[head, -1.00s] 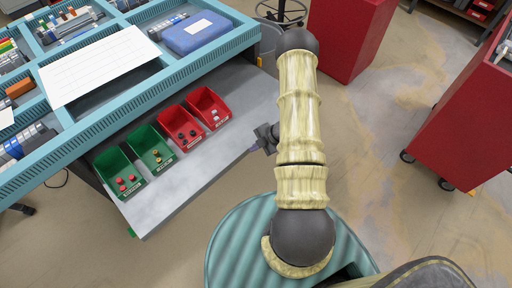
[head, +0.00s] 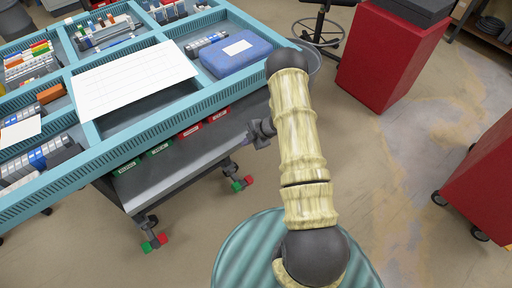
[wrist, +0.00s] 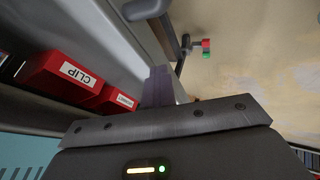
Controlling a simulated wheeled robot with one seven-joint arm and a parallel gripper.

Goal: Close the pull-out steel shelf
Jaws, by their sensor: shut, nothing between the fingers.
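The grey steel shelf (head: 165,181) sits under the teal workbench (head: 125,131) in the head view, with only a strip of it showing beyond the bench edge. Two green bins (head: 160,147) and two red bins (head: 217,115) on it show only their labelled fronts; the rest is hidden under the bench. My gripper (head: 250,138) is shut and empty beside the shelf's front edge, toward its right end. In the wrist view, the closed fingers (wrist: 158,87) point at the shelf's edge (wrist: 135,52); I cannot tell whether they touch it. A red bin labelled CLIP (wrist: 62,76) shows there.
A white sheet (head: 135,80) and a blue case (head: 236,52) lie on the bench. Casters with red and green parts (head: 154,243) stand below. Red cabinets (head: 388,55) stand at the right. The floor in front of the shelf is clear.

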